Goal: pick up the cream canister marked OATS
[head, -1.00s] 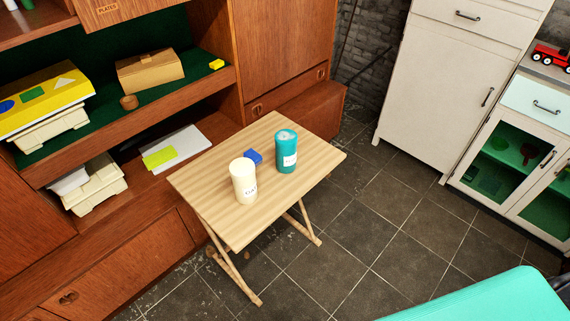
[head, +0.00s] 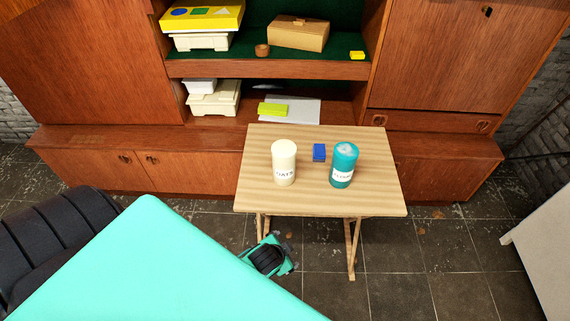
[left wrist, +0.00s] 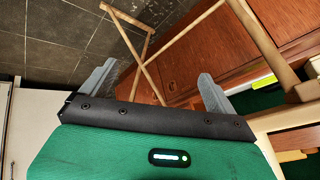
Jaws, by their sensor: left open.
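The cream canister marked OATS (head: 284,163) stands upright on the left part of a small striped wooden table (head: 270,202). A teal canister with a white label (head: 344,165) stands to its right, apart from it. My left gripper (head: 272,252) is low in front of the table, below the tabletop and clear of the canister; my own teal body partly hides it. In the left wrist view, its two grey fingers (left wrist: 152,86) are spread with nothing between them, facing the table legs. The OATS canister is not seen there. My right gripper is not in view.
Table legs (head: 352,245) stand near my left gripper.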

